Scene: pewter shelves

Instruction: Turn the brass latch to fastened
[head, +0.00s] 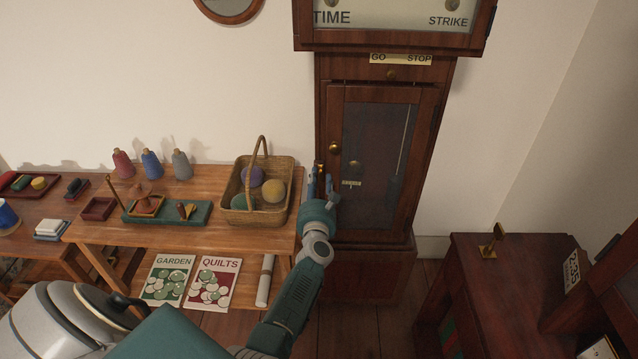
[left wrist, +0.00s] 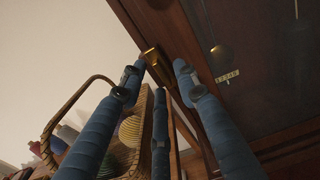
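The tall dark wooden clock case (head: 425,150) has a glazed door with a round brass knob (head: 334,147) on its left frame. The brass latch (head: 321,170) is at the left edge of the case, below the knob, partly hidden by my gripper. In the left wrist view the latch (left wrist: 151,56) shows between and just beyond my fingertips. My left gripper (head: 322,187) is at the latch with its blue fingers apart; a gap shows between the latch and the right-hand finger. I cannot tell whether any finger touches it. My right gripper is not in view.
A wooden table (head: 250,238) left of the case holds a wicker basket (head: 236,215) of yarn balls, close to my left forearm. Cones of thread and a green tray (head: 203,212) stand farther left. A dark desk (head: 468,270) is at the right. Floor shows between desk and case.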

